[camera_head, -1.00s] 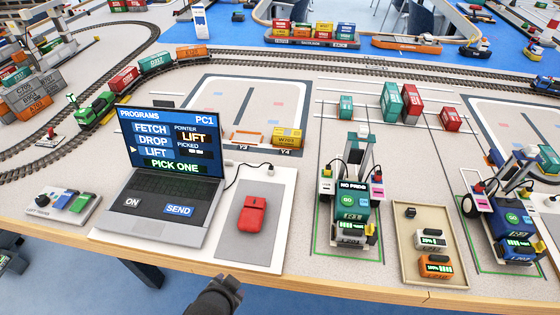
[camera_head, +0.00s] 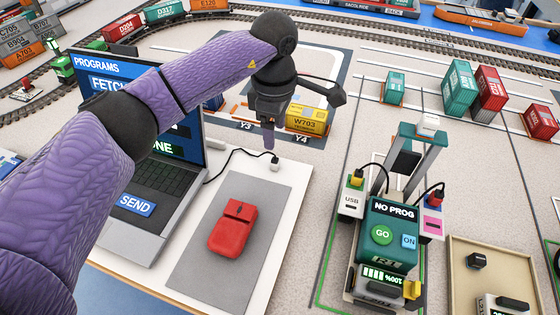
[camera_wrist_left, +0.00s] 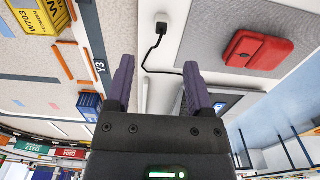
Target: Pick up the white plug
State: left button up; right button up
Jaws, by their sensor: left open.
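The small white plug (camera_head: 275,167) sits at the end of a black cable from the laptop, on the white board just beyond the grey pad. In the left wrist view the plug (camera_wrist_left: 161,28) shows beyond the fingertips, near the top middle. My left gripper (camera_head: 302,118) is open and empty, above and beyond the plug in the head view. Its two spread fingers (camera_wrist_left: 158,65) show in the left wrist view, apart from the plug. My right gripper is not in view.
The laptop (camera_head: 165,185) is partly hidden behind my left arm. A red mouse (camera_head: 233,228) lies on the grey pad (camera_head: 205,265). The yellow W703 container (camera_head: 306,119) stands behind the plug. A crane unit (camera_head: 388,235) with yellow and red plugs stands to the right.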

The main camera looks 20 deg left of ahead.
aim_at(277, 159)
pick_arm(q)
notch_tip(277, 159, down, 8)
jog(key=b, duration=0.3)
jog(key=shift+s+d+f, duration=0.1)
jog(key=shift+d+f, duration=0.05)
jog(key=shift+f, duration=0.25)
jog(key=shift+c, duration=0.5)
jog(key=c, duration=0.7)
grip_shut()
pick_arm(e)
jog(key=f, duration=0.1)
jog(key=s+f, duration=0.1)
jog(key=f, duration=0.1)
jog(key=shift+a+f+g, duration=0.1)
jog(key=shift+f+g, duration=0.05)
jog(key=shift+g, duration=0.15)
